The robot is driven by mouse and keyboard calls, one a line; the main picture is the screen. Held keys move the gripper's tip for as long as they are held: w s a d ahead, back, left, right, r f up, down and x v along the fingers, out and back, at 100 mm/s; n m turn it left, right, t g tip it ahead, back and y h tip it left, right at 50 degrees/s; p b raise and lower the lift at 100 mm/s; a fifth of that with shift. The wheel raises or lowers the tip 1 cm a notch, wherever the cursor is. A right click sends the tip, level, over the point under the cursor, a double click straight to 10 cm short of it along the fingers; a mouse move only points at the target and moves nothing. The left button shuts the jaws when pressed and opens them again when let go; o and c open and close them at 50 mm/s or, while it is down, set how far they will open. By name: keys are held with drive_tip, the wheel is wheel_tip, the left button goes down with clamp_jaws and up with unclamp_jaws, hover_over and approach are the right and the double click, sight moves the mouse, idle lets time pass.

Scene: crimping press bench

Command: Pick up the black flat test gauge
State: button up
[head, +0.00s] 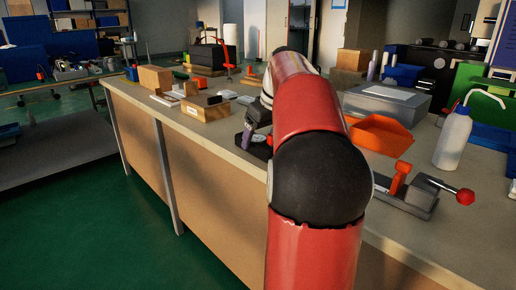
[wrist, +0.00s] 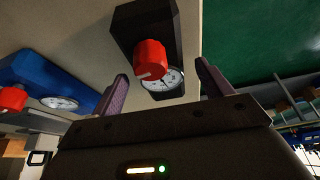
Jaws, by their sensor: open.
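The black gauge (wrist: 150,28) has a dark block-like body, a red knob and a white round dial. In the wrist view it lies on the bench at top centre, its dial end toward my gripper. My gripper (wrist: 162,70) is open, with one finger on each side of the dial end. I cannot tell whether either finger touches it. In the head view my gripper (head: 250,138) is low over the bench, partly behind my arm, and the gauge is mostly hidden there.
A blue gauge (wrist: 52,84) with a red knob lies left of the black one in the wrist view. The bench edge is close by.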

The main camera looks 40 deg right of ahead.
drive_tip(key=shift+x, duration=1.1)
drive_tip(key=c, duration=1.2)
drive_tip(key=shift+r, duration=0.1)
drive_tip(key=shift+c, duration=0.2)
